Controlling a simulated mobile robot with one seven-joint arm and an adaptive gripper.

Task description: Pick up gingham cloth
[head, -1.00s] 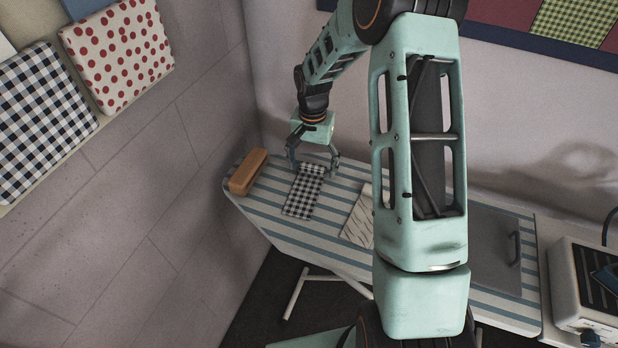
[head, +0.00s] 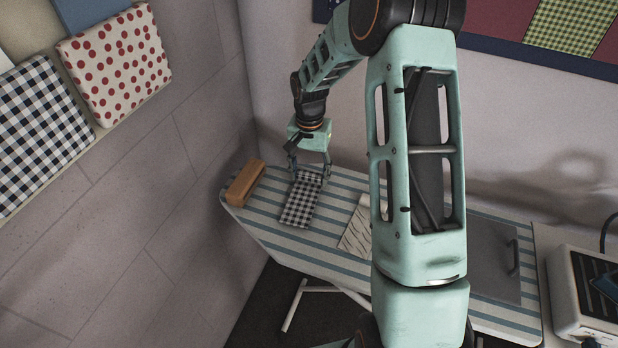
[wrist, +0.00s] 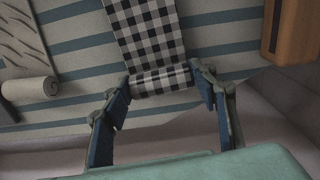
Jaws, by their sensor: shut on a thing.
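The gingham cloth (head: 297,209) is black and white checked and lies on the striped ironing board, with its far end rolled up. It also shows in the wrist view (wrist: 150,38), flat part above and rolled end below. My gripper (head: 310,178) is at the rolled end. In the wrist view my gripper (wrist: 162,84) has one fingertip at each end of the roll and is shut on it. The flat part appears to rest on the board.
The striped board (head: 262,222) has a brown block (head: 245,183) left of the cloth and a patterned cream cloth (head: 356,230), partly rolled, to the right. A grey plate with a handle (head: 495,265) lies farther right. Walls stand close behind and left.

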